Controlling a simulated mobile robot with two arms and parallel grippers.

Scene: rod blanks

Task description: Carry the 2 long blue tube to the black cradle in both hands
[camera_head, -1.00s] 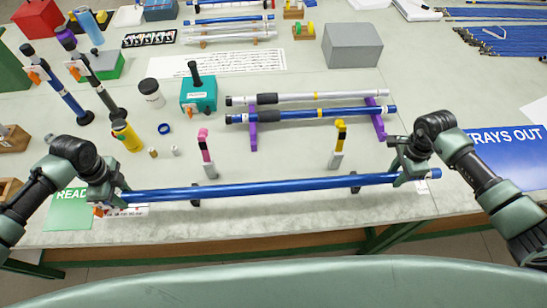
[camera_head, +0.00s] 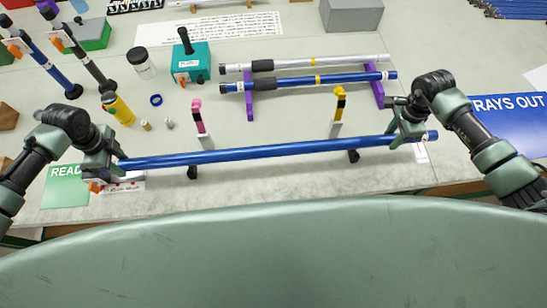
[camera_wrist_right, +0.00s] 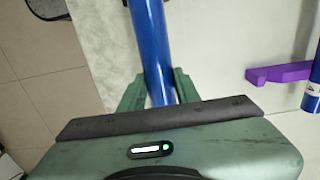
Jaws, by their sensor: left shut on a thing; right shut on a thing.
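A long blue tube (camera_head: 270,153) lies crosswise near the table's front edge, its right end slightly farther back. My left gripper (camera_head: 114,164) is shut on it near its left end. My right gripper (camera_head: 408,139) is shut on it near its right end. In the right wrist view the tube (camera_wrist_right: 149,45) runs between the fingers of my right gripper (camera_wrist_right: 158,88). Black supports, apparently the black cradle (camera_head: 191,173), show below the tube at left and right. I cannot tell whether the tube touches them. Another blue tube (camera_head: 340,80) with a dark sleeve rests on purple supports (camera_head: 249,104).
A silver tube (camera_head: 340,62) lies behind on the same purple supports. Pink-topped (camera_head: 198,115) and yellow-topped (camera_head: 339,105) posts stand just behind the held tube. A teal box (camera_head: 190,62), yellow bottle (camera_head: 117,108) and blue ring (camera_head: 156,100) stand farther left.

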